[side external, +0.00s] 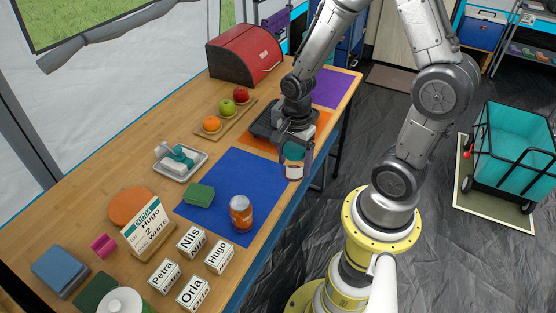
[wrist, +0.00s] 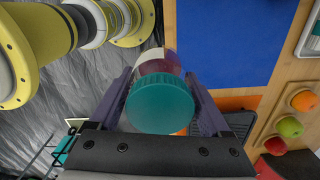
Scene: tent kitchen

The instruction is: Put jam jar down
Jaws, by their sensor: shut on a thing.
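The jam jar has a teal lid, a pale label and dark red contents. In the side external view the jam jar (side external: 294,170) hangs upright in my gripper (side external: 295,148), near the table's front edge by the blue and orange mats. In the wrist view my gripper (wrist: 159,76) has one finger on each side of the jam jar (wrist: 160,104), shut on it, lid facing the camera. The floor shows on one side of the jar there and the blue mat on the other. Its height above the table is hard to tell.
An orange mat (side external: 315,130) and dark tray (side external: 262,124) lie behind. Name cards (side external: 191,241) stand front left; a fruit board (side external: 232,122) is farther back.

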